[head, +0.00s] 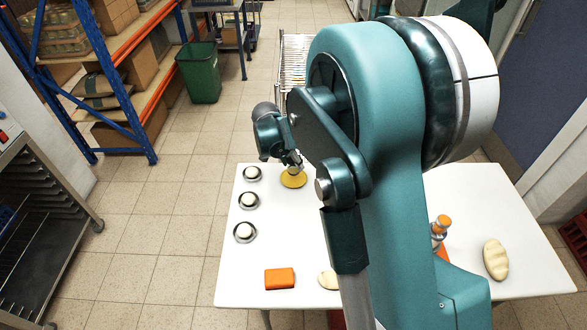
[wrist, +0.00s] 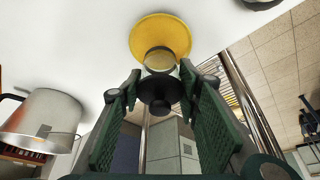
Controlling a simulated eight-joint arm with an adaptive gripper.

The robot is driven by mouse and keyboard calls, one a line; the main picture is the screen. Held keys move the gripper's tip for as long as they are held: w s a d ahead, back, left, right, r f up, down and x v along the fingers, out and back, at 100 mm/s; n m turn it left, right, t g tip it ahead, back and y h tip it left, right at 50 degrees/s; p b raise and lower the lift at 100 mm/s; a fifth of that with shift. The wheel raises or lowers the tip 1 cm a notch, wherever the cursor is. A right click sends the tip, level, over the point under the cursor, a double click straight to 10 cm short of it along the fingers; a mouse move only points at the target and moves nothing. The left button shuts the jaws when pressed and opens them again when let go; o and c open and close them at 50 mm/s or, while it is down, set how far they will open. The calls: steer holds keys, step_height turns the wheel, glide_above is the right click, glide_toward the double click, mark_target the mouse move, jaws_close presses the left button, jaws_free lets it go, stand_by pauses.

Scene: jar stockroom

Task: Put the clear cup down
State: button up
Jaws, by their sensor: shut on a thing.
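The clear cup (wrist: 159,61) shows in the wrist view as a small glassy round body with a dark, knobbed piece (wrist: 160,92) at its near end. My gripper (wrist: 160,82) is shut on it, with one finger on each side. A round yellow disc (wrist: 160,32) lies on the white table just beyond the cup; I cannot tell whether the cup touches it. In the head view my gripper (head: 291,162) is over the table's far left part, at the yellow disc (head: 293,181). The cup is mostly hidden there by the gripper.
Three dark-rimmed dishes with white pieces (head: 248,199) line the left edge of the white table (head: 262,252). An orange block (head: 280,279) lies nearer. A pale loaf shape (head: 495,259) lies right. A metal vessel (wrist: 42,115) shows left in the wrist view. My arm hides the table's middle.

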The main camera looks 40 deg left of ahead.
mark_target(293, 168)
steer(key=shift+f+b, duration=0.3)
steer(key=shift+f, duration=1.55)
steer(key=shift+f, duration=0.15)
steer(key=o, duration=0.8)
steer(key=p+v, duration=0.1)
steer(key=v, duration=1.1)
steer(key=shift+r+p, duration=0.25)
steer(key=shift+p, duration=0.15)
